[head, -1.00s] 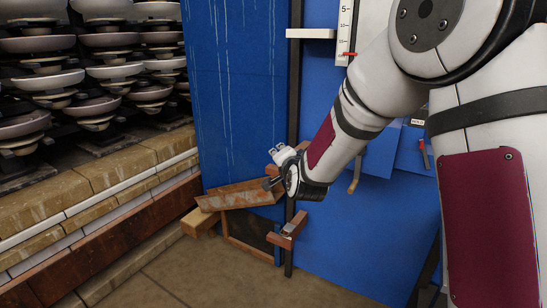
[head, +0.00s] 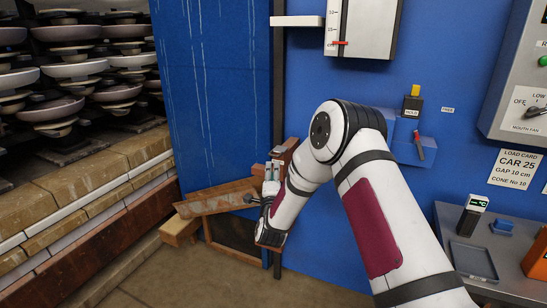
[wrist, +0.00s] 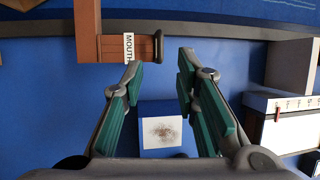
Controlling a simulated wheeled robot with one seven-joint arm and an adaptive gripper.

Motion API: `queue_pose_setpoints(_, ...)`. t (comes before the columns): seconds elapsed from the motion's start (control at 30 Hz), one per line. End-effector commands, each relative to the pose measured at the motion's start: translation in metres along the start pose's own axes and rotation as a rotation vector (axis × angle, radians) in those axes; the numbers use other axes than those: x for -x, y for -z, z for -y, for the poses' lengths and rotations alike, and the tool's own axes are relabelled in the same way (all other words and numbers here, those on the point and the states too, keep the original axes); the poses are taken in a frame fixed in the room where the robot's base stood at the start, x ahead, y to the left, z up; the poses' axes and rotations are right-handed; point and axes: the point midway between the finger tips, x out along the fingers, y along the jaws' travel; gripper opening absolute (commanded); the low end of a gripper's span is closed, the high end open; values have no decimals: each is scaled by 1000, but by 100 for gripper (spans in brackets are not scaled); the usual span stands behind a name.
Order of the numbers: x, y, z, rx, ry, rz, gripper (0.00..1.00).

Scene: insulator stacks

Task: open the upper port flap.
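A brown block with a dark end bar and a white label reading "MOUTH" (wrist: 128,47) shows at the upper left of the wrist view. In the head view a brown block (head: 290,145) sits at the dark upright post, just above my gripper (head: 272,168). It may be the upper port flap, but I cannot tell for sure. My gripper also shows in the wrist view (wrist: 162,72), with its green-padded fingers apart and nothing between the tips. The brown block is beyond the left fingertip, and its end bar is between the finger lines. Contact is not visible.
A slanted rusty plate (head: 215,200) and a dark panel (head: 232,232) are low at the left. A scale with a red pointer (head: 340,43) is on the blue wall. A side table (head: 470,262) stands at the right. Stacked insulators (head: 75,75) fill the left.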

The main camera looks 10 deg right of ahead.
Motion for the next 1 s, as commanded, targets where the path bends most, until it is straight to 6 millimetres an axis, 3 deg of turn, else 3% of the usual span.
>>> queue_pose_setpoints(0.3,-63,0,-1,1,1,0,28)
queue_pose_setpoints(0.5,-89,0,0,1,1,0,28)
queue_pose_setpoints(0.93,-99,0,0,2,-1,1,28)
queue_pose_setpoints(0.97,-99,0,0,1,-1,1,26)
queue_pose_setpoints(1.0,-99,0,0,2,-1,1,17)
